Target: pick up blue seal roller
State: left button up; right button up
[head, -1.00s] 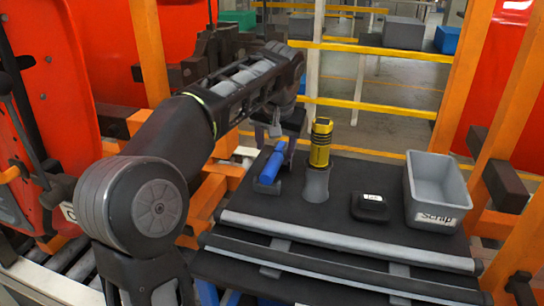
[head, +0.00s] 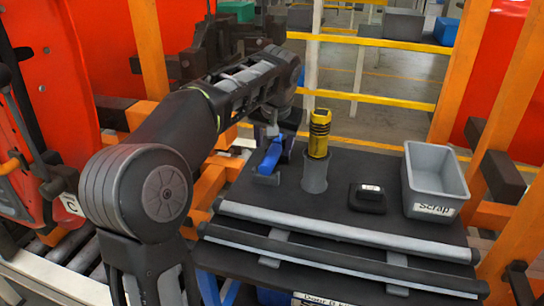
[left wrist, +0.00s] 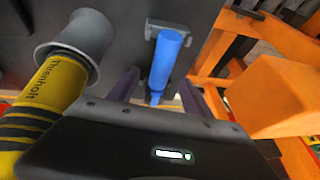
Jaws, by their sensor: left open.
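The blue seal roller (head: 271,157) sits in a grey holder at the left end of the dark tabletop. In the left wrist view the blue roller (left wrist: 166,62) points down the picture, with its narrow end toward my gripper. My left gripper (head: 271,133) is over the roller's far end, partly hidden by its own wrist. In the left wrist view its two dark fingers (left wrist: 157,86) are apart, with the roller's narrow end showing between them. I cannot tell whether they touch it. My right gripper is not in view.
A yellow and black cylinder (head: 319,135) stands in a grey cup (head: 315,173) close to the roller. A small black box (head: 368,198) and a grey Scrap bin (head: 434,208) are farther right. Grey rails (head: 340,232) run along the table's front. Orange posts stand at both sides.

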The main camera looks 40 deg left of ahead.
aim_at(273, 151)
pick_arm(q)
jog(key=x, duration=0.5)
jog(key=shift+r, duration=0.1)
jog(key=shift+c, duration=0.4)
grip_shut()
dwell(0.4)
